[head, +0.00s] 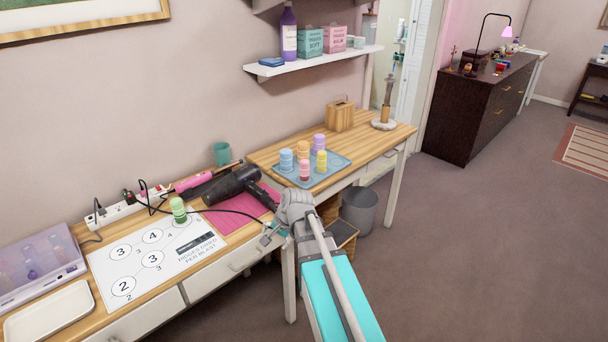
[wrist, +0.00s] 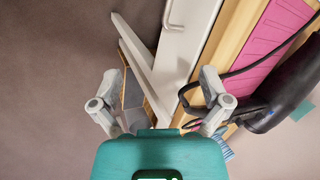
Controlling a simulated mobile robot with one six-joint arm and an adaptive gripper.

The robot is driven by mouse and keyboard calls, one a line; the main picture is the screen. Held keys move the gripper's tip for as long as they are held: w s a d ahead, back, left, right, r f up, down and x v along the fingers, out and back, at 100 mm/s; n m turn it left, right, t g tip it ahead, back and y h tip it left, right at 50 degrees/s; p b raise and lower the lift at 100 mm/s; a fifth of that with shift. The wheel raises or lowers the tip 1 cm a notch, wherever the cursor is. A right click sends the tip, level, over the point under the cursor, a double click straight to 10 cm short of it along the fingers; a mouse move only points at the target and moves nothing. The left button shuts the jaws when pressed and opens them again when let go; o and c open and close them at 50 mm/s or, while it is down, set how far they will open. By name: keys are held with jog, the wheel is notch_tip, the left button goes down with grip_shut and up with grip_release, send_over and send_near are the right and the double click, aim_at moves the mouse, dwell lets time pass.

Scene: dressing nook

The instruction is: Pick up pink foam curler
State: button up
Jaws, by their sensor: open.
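A small pink-red curler (head: 305,172) stands upright at the front of a blue-grey tray (head: 336,166) on the right-hand wooden table. Blue, orange, purple and yellow curlers stand close around it. My gripper (head: 272,234) is at the front edge of the left table, left of and nearer than the tray, apart from the curlers. In the wrist view my gripper (wrist: 161,105) is open with nothing between its fingers. The tray and pink curler do not show there.
A black hair dryer (head: 232,185) lies on a pink mat (head: 240,214) beside my gripper, its cord near the right finger. A green curler (head: 179,211) stands on a numbered sheet (head: 145,262). A wooden box (head: 340,118) stands behind the tray, under a wall shelf (head: 318,61).

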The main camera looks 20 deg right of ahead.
jog(key=w+d+r+m+t+y+b, duration=0.15)
jog(key=w+d+m+t, duration=0.35)
jog(key=w+d+m, duration=0.55)
jog(key=m+t+h+b, duration=0.2)
jog(key=m+t, duration=0.3)
jog(key=m, duration=0.8)
send_near(307, 171)
jog(key=s+r, duration=0.1)
jog(key=shift+s+d, duration=0.2)
jog(key=shift+d, duration=0.1)
jog(key=shift+w+f+g, duration=0.1)
jog(key=shift+w+g, duration=0.05)
jog(key=shift+g, duration=0.15)
jog(key=b+x, duration=0.3)
jog(key=x, duration=0.4)
jog(key=shift+w+a+f, duration=0.15)
jog(key=shift+w+f, duration=0.1)
jog(key=shift+w, duration=0.4)
jog(key=shift+b+x, duration=1.1)
jog(key=shift+x, duration=1.5)
jog(key=shift+r, duration=0.1)
